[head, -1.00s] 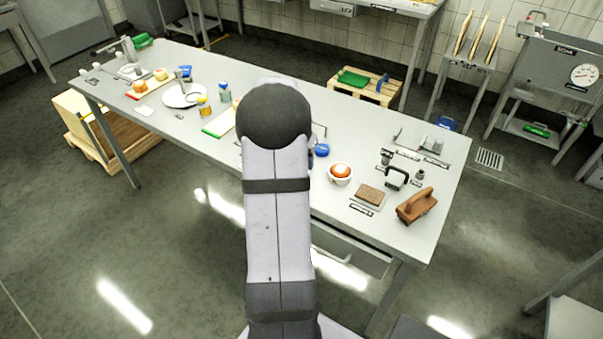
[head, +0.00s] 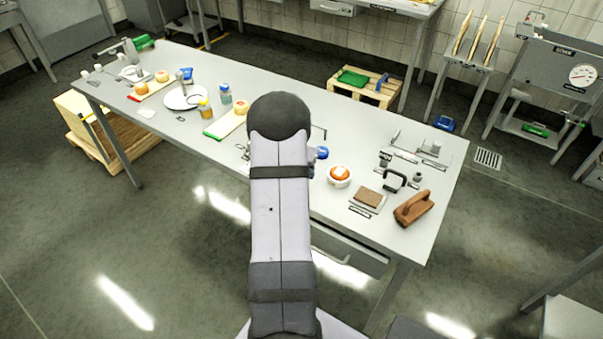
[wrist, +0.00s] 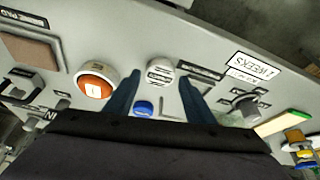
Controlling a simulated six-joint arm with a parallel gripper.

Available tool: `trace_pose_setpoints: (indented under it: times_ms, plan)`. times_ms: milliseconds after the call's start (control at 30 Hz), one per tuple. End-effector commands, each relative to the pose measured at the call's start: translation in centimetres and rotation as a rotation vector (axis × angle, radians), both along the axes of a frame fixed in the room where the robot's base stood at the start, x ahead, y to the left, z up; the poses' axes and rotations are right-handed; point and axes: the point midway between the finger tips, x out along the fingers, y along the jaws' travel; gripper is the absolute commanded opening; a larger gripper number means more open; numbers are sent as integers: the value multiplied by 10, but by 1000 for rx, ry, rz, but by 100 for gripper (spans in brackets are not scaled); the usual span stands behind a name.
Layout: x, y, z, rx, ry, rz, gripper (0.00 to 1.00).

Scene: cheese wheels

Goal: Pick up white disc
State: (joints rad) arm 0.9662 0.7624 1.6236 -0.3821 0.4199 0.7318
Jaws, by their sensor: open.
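A white disc (wrist: 160,72) with dark slot-like marks on its face lies on the grey table in the wrist view. It appears between and slightly beyond the two dark blue fingers of my gripper (wrist: 159,80). The fingers are spread apart with nothing held; I cannot tell how high they are above the disc. In the head view my arm covers the gripper, and I cannot make out the disc there.
A white bowl with an orange-red ball (wrist: 96,82) is left of the disc. A blue round item (wrist: 144,108) is close below it, between the fingers. A knob-like fixture (wrist: 243,108) is to the right. The table (head: 420,160) has some bare space at its front edge.

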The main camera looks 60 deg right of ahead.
Motion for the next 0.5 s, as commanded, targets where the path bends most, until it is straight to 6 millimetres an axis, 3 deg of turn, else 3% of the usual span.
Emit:
trace_pose_setpoints:
  times_ms: [200, 500]
  plan:
    - [1, -6, -14, 1, 0, 0, 49]
    - [1, -7, -16, -1, 0, 0, 47]
